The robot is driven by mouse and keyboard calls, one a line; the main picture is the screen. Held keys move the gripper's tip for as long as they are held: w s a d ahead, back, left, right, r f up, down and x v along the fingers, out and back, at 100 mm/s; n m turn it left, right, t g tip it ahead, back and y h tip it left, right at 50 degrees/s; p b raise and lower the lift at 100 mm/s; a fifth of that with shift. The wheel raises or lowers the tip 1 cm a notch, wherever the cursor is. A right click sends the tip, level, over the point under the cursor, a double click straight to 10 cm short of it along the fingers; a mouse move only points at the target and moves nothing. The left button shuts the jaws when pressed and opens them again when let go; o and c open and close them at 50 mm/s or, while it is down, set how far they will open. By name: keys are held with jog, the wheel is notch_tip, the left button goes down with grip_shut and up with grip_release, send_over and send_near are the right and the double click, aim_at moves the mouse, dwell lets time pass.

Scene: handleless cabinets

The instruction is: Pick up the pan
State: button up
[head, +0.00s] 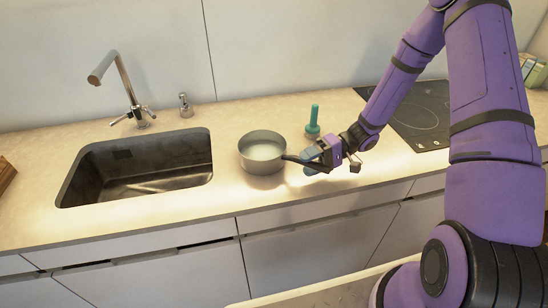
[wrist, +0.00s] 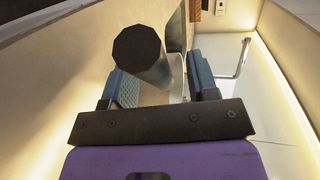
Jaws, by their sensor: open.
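The pan (head: 262,150) is a small grey metal pan standing upright on the counter, right of the sink. Its dark handle (head: 292,158) points right, toward my gripper (head: 312,162). In the wrist view the handle's dark, many-sided end (wrist: 138,48) faces the camera. The handle lies between the two grey-blue fingers of my gripper (wrist: 162,84), nearer the left one. The fingers are apart. Part of the pan's grey wall (wrist: 178,40) shows behind the handle. Whether a finger touches the handle cannot be told.
A teal bottle-like object (head: 312,122) stands just behind my gripper. A dark sink (head: 140,170) with a tall faucet (head: 125,85) and a soap dispenser (head: 185,105) is to the left. A black cooktop (head: 415,112) is to the right. Counter in front of the pan is clear.

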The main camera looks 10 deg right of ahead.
jog(key=shift+a+f, duration=0.1)
jog(key=shift+a, duration=0.25)
jog(key=shift+c, duration=0.2)
grip_shut()
jog(key=shift+r, duration=0.25)
